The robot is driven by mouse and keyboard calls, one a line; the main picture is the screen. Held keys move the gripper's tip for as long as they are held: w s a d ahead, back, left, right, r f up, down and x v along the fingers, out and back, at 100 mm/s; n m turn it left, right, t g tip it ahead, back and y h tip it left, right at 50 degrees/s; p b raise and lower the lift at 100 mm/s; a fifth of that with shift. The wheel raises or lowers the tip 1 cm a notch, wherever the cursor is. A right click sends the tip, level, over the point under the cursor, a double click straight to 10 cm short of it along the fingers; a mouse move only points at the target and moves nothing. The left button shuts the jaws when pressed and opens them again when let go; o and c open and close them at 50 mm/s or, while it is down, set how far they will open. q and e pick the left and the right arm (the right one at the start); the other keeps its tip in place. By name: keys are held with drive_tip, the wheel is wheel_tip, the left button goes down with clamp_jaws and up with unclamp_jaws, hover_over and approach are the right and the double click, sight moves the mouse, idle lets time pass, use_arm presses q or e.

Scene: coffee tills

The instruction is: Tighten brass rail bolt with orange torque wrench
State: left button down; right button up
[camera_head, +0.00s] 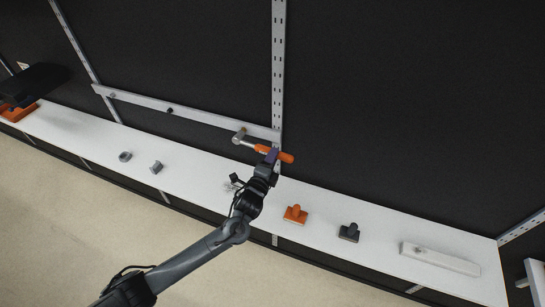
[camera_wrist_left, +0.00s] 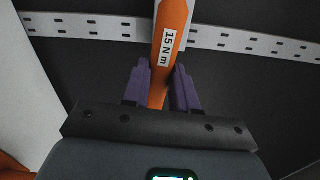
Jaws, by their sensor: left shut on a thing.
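The orange torque wrench (camera_head: 287,157) is held in front of the dark wall, above the white shelf. My left gripper (camera_head: 271,156) is shut on its orange handle. In the left wrist view the purple fingers (camera_wrist_left: 160,88) sit on both sides of the handle (camera_wrist_left: 170,30), which bears a "15 N m" label. The wrench's metal head (camera_head: 238,140) points left and lies at the right part of the pale wall rail (camera_head: 200,116). A brass bolt cannot be made out clearly there; the head may cover it. My right gripper is not in view.
On the white shelf (camera_head: 375,228) stand an orange block with a knob (camera_head: 296,214), a dark one (camera_head: 349,232), a pale bar (camera_head: 440,259) and small grey parts (camera_head: 125,156). A slotted upright (camera_head: 278,60) runs up the wall by the gripper.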

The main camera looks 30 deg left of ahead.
use_arm(q)
drive_tip(key=shift+r, duration=0.1)
drive_tip(key=s+p, duration=0.2)
drive_tip(key=s, duration=0.1)
drive_tip(key=s+p, duration=0.1)
drive_tip(key=shift+s+d+p, duration=0.3)
drive_tip(key=shift+s+p, duration=0.1)
idle(0.4)
